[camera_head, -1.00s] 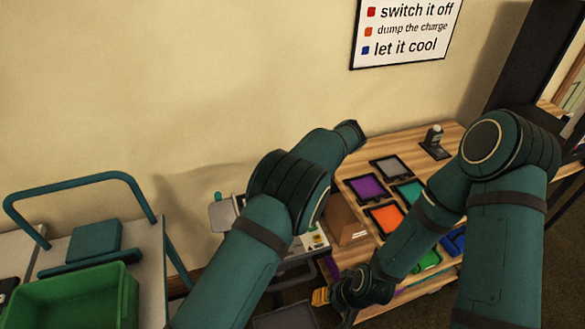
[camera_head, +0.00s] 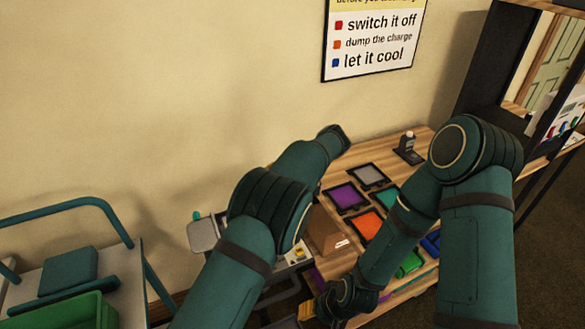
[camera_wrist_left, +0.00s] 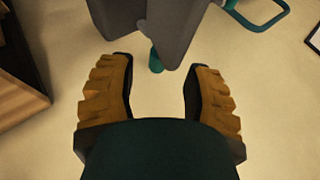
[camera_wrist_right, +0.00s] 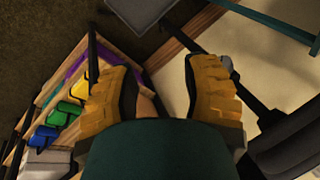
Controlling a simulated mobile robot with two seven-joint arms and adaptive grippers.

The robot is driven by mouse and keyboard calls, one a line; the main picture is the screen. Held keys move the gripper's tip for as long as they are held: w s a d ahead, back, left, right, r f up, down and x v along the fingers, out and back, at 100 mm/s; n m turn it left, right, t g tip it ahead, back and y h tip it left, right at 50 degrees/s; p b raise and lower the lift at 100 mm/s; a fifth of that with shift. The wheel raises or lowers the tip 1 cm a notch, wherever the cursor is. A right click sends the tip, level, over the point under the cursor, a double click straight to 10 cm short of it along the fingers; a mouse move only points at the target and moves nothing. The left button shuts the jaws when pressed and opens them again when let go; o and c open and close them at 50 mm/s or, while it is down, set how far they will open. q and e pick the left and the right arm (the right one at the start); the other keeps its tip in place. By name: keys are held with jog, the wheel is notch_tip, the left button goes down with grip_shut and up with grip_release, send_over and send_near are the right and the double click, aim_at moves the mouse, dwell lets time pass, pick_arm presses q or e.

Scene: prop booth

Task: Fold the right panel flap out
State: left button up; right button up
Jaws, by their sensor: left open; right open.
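A grey panel (camera_head: 203,235) with a teal knob stands out at the left of a low unit (camera_head: 296,252) beside the wall. I cannot tell whether it is the right panel flap. A grey panel edge shows large in the left wrist view (camera_wrist_left: 170,25), ahead of my left gripper (camera_wrist_left: 158,100), which is open and empty. In the head view my left arm hides that gripper. My right gripper (camera_head: 307,312) is low in front of the unit; its open, empty fingers show in the right wrist view (camera_wrist_right: 160,85). Another dark grey panel (camera_wrist_right: 145,10) lies beyond them.
A wooden table (camera_head: 420,148) with coloured trays and a cardboard box (camera_head: 322,238) stands to the right. A cart with a teal rail (camera_head: 75,205) and green crate (camera_head: 65,312) stands left. The wall is close behind.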

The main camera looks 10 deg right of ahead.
pick_arm(q)
jog(key=v, duration=0.9)
jog(key=shift+o, duration=0.2)
